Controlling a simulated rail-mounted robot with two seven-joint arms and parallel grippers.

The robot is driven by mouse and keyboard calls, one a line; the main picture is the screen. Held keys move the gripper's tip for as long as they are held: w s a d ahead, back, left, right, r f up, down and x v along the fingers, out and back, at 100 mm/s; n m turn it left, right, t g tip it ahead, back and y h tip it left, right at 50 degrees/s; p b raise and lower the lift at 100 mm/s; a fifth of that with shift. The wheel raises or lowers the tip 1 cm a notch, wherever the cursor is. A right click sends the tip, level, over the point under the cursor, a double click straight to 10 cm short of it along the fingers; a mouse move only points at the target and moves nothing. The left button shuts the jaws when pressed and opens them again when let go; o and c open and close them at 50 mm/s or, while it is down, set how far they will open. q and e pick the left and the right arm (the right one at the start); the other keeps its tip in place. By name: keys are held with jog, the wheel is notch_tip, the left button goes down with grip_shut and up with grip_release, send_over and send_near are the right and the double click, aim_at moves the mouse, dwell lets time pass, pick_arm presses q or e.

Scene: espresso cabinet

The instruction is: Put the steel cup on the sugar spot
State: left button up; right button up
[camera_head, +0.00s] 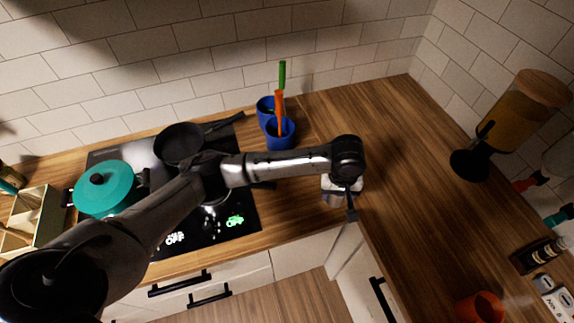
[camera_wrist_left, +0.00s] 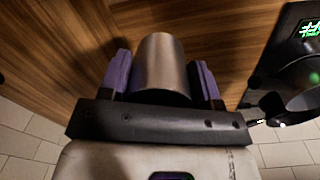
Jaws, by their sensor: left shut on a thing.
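My left arm reaches in from the left over the cooktop, and its gripper (camera_head: 342,190) hangs over the wooden counter near the inner corner. In the left wrist view, the gripper's purple fingers (camera_wrist_left: 163,80) are shut on the steel cup (camera_wrist_left: 162,58), one on each side. The wood lies beyond the cup; I cannot tell whether the cup touches it. In the head view, the arm and gripper mostly hide the cup. I cannot pick out a marked sugar spot in either view. My right gripper is out of view.
Two blue cups (camera_head: 281,138) with green and orange utensils stand behind the arm. A teal pot (camera_head: 103,189) and dark pan (camera_head: 180,144) stand on the cooktop. A dispenser (camera_head: 515,110) and orange cup (camera_head: 480,307) stand right. The right counter (camera_head: 420,200) has clear room.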

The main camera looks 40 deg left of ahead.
pick_arm(q)
jog(key=a+f, duration=0.2)
jog(key=a, duration=0.2)
jog(key=a+f, duration=0.5)
jog(key=a, duration=0.2)
jog(key=shift+s+a+f, duration=0.3)
jog(key=shift+s, duration=0.05)
jog(key=shift+f+b, duration=0.4)
jog(key=shift+f, duration=1.6)
jog(key=shift+f, duration=0.1)
jog(key=o, duration=1)
jog(key=shift+c, duration=0.2)
